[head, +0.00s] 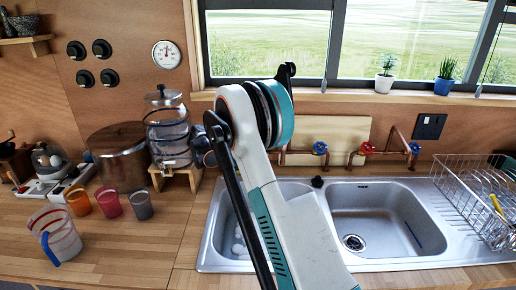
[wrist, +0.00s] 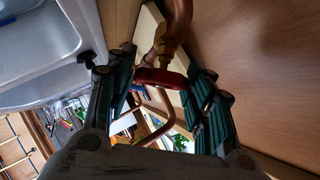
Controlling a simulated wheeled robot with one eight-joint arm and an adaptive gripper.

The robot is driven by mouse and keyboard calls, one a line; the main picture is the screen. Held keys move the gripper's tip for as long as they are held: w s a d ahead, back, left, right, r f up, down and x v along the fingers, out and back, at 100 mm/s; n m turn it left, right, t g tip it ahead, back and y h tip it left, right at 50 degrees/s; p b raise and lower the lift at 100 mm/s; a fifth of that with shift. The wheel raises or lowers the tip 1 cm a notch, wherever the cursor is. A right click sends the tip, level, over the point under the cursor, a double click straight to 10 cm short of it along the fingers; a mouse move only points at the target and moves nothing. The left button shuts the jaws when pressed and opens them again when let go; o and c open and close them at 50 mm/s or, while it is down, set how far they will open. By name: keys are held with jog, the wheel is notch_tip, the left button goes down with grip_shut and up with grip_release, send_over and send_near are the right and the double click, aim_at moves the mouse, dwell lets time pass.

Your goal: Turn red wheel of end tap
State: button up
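In the wrist view, a red tap wheel (wrist: 160,77) sits between the two dark fingers of my gripper (wrist: 160,72). The fingers stand apart, one on each side of the wheel; firm contact on both sides cannot be made out. The wheel is on a copper pipe (wrist: 178,25) close to the wall. In the head view my arm hides the gripper and the left end of the tap pipes. Another red wheel (head: 367,148) shows there between two blue wheels, the left one (head: 320,148) and the right one (head: 414,148).
A double steel sink (head: 375,259) lies below the taps, with a wire dish rack (head: 465,190) on the right. Coloured cups, a wooden-lidded pot (head: 118,170) and a glass dispenser (head: 168,130) stand on the left counter. Two small plants stand on the windowsill.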

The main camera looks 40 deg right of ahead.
jog(key=shift+o, duration=0.8)
jog(key=shift+r, duration=0.1)
notch_tip(320, 180, up, 9)
jog(key=shift+a+r, duration=0.1)
jog(key=shift+r, duration=0.4)
jog(key=shift+f, duration=0.1)
dwell(1.1)
